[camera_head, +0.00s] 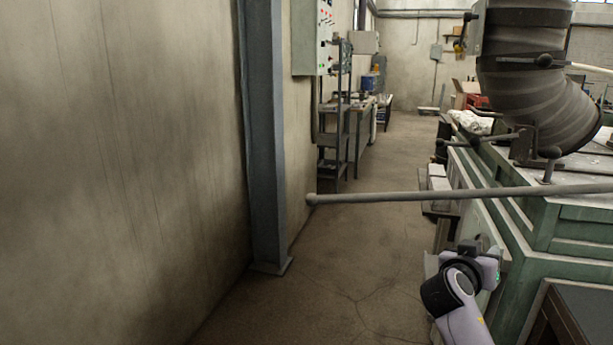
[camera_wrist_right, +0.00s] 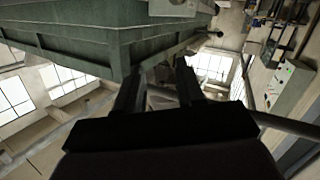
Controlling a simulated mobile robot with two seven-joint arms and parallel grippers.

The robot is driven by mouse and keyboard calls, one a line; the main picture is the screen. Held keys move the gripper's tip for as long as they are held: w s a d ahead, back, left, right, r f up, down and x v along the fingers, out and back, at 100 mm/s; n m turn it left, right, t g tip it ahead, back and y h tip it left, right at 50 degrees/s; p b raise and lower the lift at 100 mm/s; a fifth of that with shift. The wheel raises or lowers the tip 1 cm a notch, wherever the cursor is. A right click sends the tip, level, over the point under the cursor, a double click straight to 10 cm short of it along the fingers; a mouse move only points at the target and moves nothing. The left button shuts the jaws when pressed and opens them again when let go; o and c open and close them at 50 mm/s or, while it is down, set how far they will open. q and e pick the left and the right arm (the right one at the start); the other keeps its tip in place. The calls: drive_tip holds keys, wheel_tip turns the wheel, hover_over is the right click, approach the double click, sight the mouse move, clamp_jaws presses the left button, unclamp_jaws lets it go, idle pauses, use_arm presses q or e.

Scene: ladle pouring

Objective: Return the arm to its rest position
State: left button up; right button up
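My right arm comes in at the bottom right of the head view. Its gripper (camera_head: 469,250) is beside the green machine's near side, below a long grey rod. In the right wrist view the two dark fingers of this gripper (camera_wrist_right: 160,85) stand apart, with no held object visible between them. The long grey rod (camera_head: 430,197) has a round knob at its left end and runs across the aisle to the right edge. A rod also shows at the right of the wrist view (camera_wrist_right: 285,122). My left gripper is not in view.
The green machine (camera_head: 575,222) fills the right side, with a thick ribbed duct (camera_head: 535,80) above it. A steel column (camera_head: 264,130) stands against the left wall. A shelf rack (camera_head: 333,140) and control panel (camera_head: 311,38) are farther back. The aisle floor (camera_head: 350,265) is clear.

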drive_tip(key=s+a+f+n+y, duration=0.3)
drive_tip(key=s+f+y, duration=0.15)
drive_tip(key=f, duration=0.65)
drive_tip(key=s+a+f+n+y, duration=0.3)
drive_tip(key=s+f, duration=0.2)
drive_tip(key=f, duration=0.5)
drive_tip(key=s+a+f+n+y, duration=0.1)
drive_tip(key=s+a+f+y, duration=0.2)
drive_tip(key=s, duration=0.8)
drive_tip(key=s+a+f+n+g+y, duration=0.1)
drive_tip(key=s+a+f+y, duration=0.2)
drive_tip(key=s, duration=0.8)
wheel_tip(320, 180, down, 4)
drive_tip(key=shift+s+a+r+n, duration=0.25)
drive_tip(key=shift+a+n, duration=0.15)
drive_tip(key=shift+a, duration=0.55)
drive_tip(key=shift+a, duration=0.1)
